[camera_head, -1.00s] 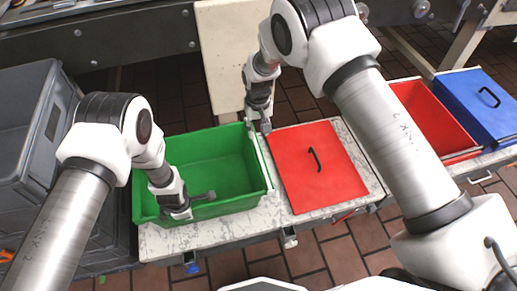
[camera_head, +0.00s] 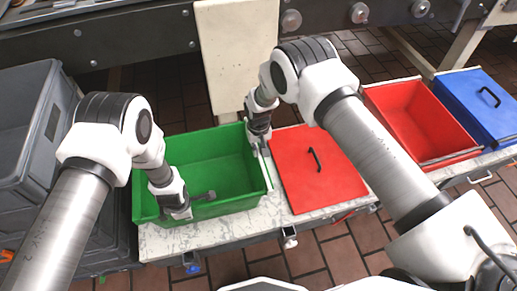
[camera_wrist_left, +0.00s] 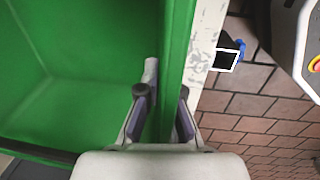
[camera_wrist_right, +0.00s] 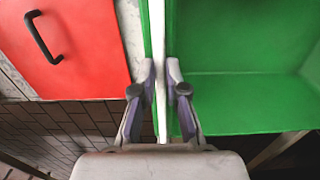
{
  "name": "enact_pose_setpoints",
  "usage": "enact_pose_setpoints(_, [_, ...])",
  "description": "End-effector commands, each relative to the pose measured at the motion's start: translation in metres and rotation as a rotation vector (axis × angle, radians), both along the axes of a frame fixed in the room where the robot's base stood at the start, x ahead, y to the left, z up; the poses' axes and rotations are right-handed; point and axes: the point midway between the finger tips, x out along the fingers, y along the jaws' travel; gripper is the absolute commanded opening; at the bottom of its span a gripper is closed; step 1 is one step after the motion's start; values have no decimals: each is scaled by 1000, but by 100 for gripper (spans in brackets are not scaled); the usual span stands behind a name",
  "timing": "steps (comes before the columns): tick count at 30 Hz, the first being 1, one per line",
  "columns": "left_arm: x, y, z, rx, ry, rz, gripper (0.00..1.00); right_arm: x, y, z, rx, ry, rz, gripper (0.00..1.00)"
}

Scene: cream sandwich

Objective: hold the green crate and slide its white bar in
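The green crate (camera_head: 220,155) stands open and empty on the left of the speckled bench. Its white bar (camera_head: 268,173) lies along the top of its right side; it also shows in the right wrist view (camera_wrist_right: 158,35). My left gripper (camera_head: 187,203) is at the crate's front wall. My right gripper (camera_head: 262,148) is at the crate's right side. In the right wrist view (camera_wrist_right: 160,72) its fingers straddle the white bar closely and look shut on it.
A red crate with a red lid (camera_head: 315,165) and black handle stands right beside the green crate. An open red crate (camera_head: 420,120) and a blue lid (camera_head: 480,105) are further right. Grey crates (camera_head: 30,130) stack at the left. A cream post (camera_head: 235,60) rises behind.

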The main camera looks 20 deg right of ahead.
Motion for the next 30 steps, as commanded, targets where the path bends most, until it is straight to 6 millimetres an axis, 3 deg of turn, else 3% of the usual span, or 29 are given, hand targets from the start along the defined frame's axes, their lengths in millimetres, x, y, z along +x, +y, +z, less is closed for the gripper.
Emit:
enact_pose_setpoints(5, [0,0,-1,0,0,0,0,0,5,0,0,0,2,0])
enact_pose_setpoints(16, [0,0,0,0,1,0,0,1,77,0,0,-1,2,0])
enact_pose_setpoints(26, [0,-1,-1,0,0,-2,0,0,86,0,1,0,0,0])
enact_pose_setpoints(27, [0,-1,0,0,-1,-3,0,0,86,0,1,0,0,15])
enact_pose_setpoints(29, [0,-1,0,-1,-1,-3,0,0,86,-1,1,0,0,36])
enact_pose_setpoints(30, [0,-1,0,-1,-1,-3,0,0,86,-1,1,0,0,38])
